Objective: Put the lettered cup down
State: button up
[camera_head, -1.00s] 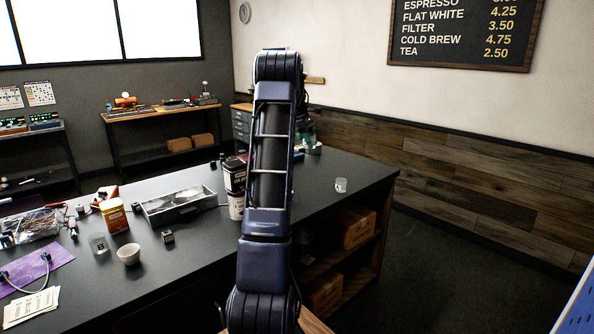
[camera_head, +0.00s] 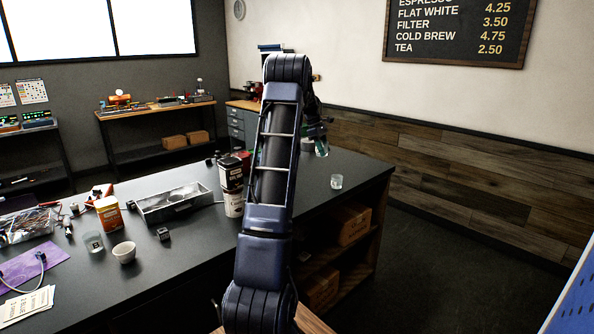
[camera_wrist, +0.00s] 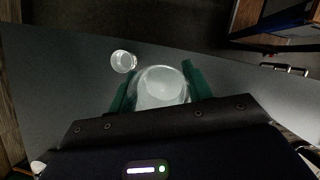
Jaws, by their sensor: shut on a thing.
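My gripper (camera_wrist: 158,90) has green fingers and is shut on a clear, pale cup (camera_wrist: 162,83) in the wrist view. In the head view the held cup (camera_head: 322,148) shows to the right of my arm, partly hidden, over the far part of the dark counter (camera_head: 362,172). I see no letter on it from here, and cannot tell whether it touches the counter. A second clear cup (camera_head: 336,181) stands on the counter near its right edge. It also shows in the wrist view (camera_wrist: 123,62), left of the held cup and apart from it.
A grey metal tray (camera_head: 172,203), a white bowl (camera_head: 124,253) and a glass cup with a dark mark (camera_head: 93,241) are further left. The counter around the second clear cup is bare.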

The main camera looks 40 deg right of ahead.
notch_tip(320, 180, down, 20)
jog(key=shift+f, duration=0.1)
dwell(0.6)
jog(key=shift+f, duration=0.1)
jog(key=o, duration=1)
jog(key=v, duration=1.2)
jog(key=shift+r, duration=0.25)
